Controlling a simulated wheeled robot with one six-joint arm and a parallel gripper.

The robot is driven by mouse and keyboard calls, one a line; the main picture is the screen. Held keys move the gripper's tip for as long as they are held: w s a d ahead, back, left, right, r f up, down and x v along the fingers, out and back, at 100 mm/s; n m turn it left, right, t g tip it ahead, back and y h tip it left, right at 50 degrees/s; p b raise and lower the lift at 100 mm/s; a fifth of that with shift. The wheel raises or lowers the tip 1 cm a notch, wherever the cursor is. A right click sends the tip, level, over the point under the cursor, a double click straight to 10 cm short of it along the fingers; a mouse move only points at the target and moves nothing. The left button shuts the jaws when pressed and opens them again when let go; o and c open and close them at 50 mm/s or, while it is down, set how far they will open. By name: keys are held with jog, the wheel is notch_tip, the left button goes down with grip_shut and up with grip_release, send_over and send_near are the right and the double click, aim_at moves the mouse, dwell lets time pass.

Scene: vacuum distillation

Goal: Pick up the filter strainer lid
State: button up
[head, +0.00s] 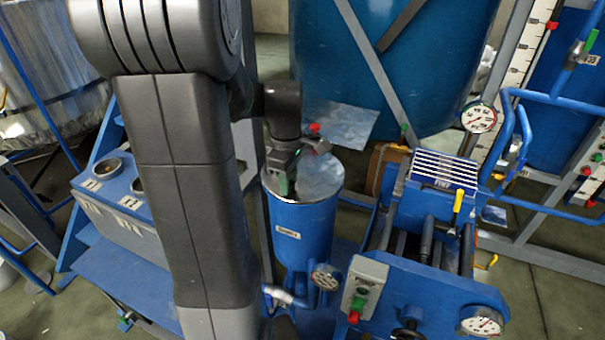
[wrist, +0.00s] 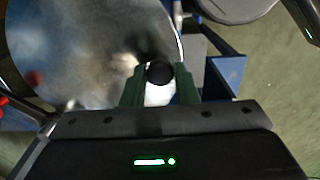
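The filter strainer lid (head: 320,176) is a round, shiny metal disc on top of an upright blue cylinder, the strainer body (head: 304,238). In the wrist view the lid (wrist: 75,50) fills the upper left, with blurred reflections on it. A round black knob (wrist: 160,73) shows between my green fingertips. My gripper (head: 285,178) is at the lid's left side in the head view, pointing down. In the wrist view my gripper (wrist: 160,85) has one finger on each side of the knob, very close to it. I cannot tell whether they touch it.
A blue machine with a ribbed top (head: 444,170), gauges and a yellow lever stands just right of the strainer. A control box with buttons (head: 362,288) is in front. A blue rack with round holes (head: 110,190) is at left. A large blue tank (head: 420,70) stands behind.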

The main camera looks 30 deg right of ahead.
grip_shut()
jog(key=shift+r, duration=0.15)
